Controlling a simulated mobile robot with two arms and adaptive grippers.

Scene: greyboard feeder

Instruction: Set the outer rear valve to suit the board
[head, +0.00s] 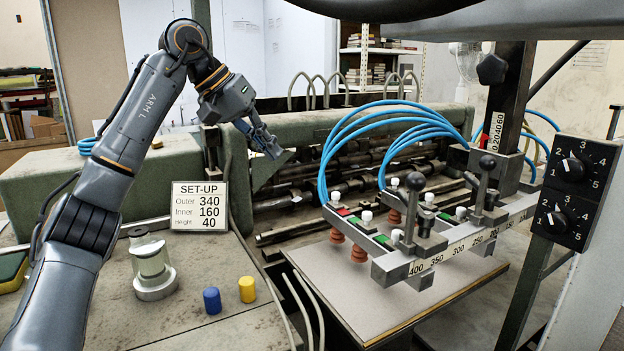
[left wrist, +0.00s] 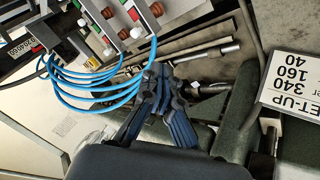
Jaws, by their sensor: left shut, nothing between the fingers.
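My left gripper (head: 268,142) is shut and empty, in the air left of the blue hoses; it also shows in the left wrist view (left wrist: 160,72). Two sucker bars hang over the grey board (head: 440,308): the left bar (head: 352,232), nearer the scale's 400 end, and the right bar (head: 428,187). Each carries white valve knobs, including a left-bar rear knob (head: 335,197) and a right-bar rear knob (head: 394,182). Red and green marks lie beside knobs; exact knob positions are too small to tell. My right gripper is in neither view.
A set-up card (head: 199,206) reads Outer 340, Inner 160, Height 40. Blue hoses (head: 345,130) arch above the bars. Black-knobbed levers (head: 415,182) stand at the scale. A dial box (head: 572,190) is at right.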

